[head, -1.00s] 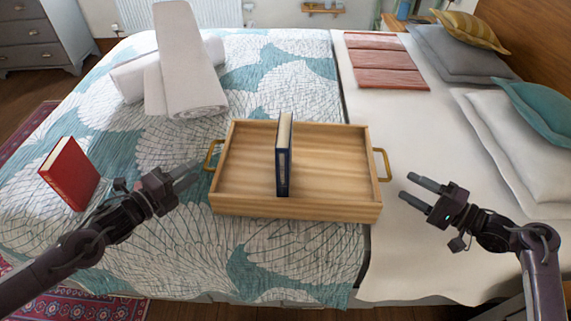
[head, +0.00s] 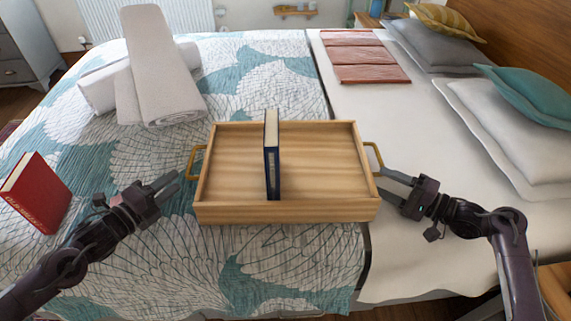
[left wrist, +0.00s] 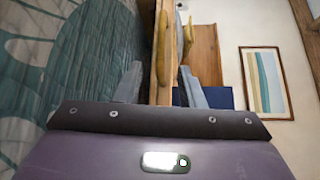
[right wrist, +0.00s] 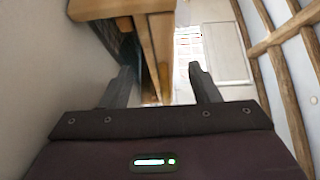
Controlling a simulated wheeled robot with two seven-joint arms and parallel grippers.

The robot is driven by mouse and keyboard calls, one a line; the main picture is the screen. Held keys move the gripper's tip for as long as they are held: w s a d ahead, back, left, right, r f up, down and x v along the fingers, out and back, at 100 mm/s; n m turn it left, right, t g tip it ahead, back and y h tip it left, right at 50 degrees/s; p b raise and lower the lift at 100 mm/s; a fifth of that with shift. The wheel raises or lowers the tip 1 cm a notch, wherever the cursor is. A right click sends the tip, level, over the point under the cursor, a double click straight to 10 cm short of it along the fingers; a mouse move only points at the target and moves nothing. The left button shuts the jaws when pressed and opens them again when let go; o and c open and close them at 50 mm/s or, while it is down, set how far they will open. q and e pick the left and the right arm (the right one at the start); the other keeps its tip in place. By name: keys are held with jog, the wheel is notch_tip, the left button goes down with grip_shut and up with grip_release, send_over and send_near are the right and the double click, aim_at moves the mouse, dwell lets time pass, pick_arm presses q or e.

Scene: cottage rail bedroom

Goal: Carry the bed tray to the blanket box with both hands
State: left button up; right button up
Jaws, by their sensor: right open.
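The wooden bed tray (head: 330,212) lies on the bed with a brass handle at each end. A dark blue book (head: 272,160) stands upright in it. My left gripper (head: 177,181) is open, just left of the left handle (head: 194,162); in the left wrist view the handle (left wrist: 162,45) lies ahead between the spread fingers. My right gripper (head: 382,181) is open, its fingertips close to the right handle (head: 375,158); in the right wrist view the tray end (right wrist: 120,8) and handle are ahead. Contact there cannot be told. I cannot make out the blanket box.
A red book (head: 38,190) stands on the bed at left. Rolled white towels (head: 160,75) lie behind the tray. The bedspread in front of the tray is clear.

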aim_at(188, 169)
pick_arm(q)
jog(key=shift+x, duration=3.2)
pick_arm(e)
jog(key=shift+x, duration=3.2)
pick_arm(q)
jog(key=shift+c, duration=0.3)
jog(key=c, duration=0.7)
pick_arm(e)
jog(key=c, duration=0.7)
pick_arm(q)
grip_shut()
pick_arm(e)
grip_shut()
pick_arm(q)
jog(key=shift+r, duration=0.3)
pick_arm(e)
jog(key=shift+r, duration=0.25)
